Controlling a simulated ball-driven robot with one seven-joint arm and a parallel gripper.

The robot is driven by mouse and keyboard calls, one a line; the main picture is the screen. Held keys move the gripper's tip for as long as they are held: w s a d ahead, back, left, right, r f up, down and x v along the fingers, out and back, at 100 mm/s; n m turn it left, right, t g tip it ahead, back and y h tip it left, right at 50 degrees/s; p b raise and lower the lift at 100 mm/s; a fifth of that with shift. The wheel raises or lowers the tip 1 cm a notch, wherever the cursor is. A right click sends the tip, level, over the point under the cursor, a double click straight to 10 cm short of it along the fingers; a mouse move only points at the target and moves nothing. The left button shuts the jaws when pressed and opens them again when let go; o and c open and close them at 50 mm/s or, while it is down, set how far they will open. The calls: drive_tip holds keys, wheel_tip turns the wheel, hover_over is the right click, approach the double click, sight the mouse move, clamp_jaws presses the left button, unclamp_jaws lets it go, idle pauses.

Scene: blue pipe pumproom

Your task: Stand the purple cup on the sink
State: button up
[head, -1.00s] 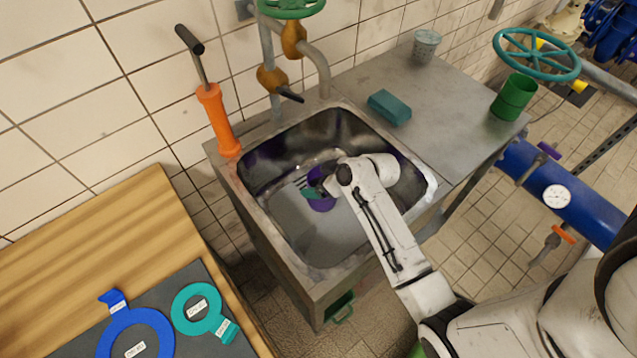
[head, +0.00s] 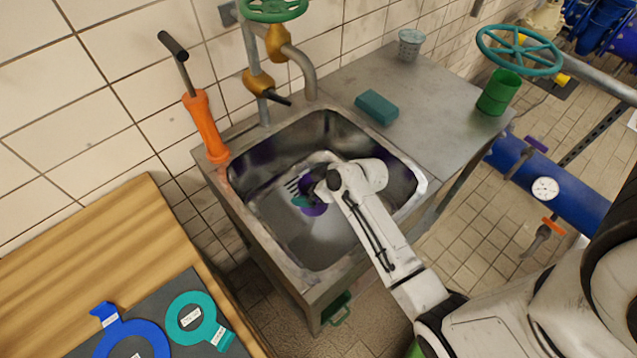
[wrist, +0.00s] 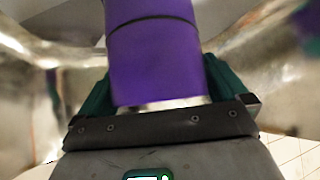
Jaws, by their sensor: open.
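The purple cup (head: 314,209) is inside the basin of the steel sink (head: 262,222), mostly hidden behind my wrist in the head view. In the wrist view the purple cup (wrist: 155,60) fills the middle, with a dark line around it. My gripper (head: 306,200) is down in the basin at the cup. In the wrist view its green fingers (wrist: 155,88) stand on either side of the cup, open. I cannot tell whether either finger touches the cup.
A teal sponge (head: 377,107), a grey cup (head: 411,45) and a green cup (head: 498,92) stand on the steel drainboard (head: 425,115). An orange-handled tool (head: 205,125) is at the sink's left rim. The tap (head: 262,84) overhangs the back. A wooden table (head: 90,250) is at left.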

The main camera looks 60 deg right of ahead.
drive_tip(key=v, duration=1.2)
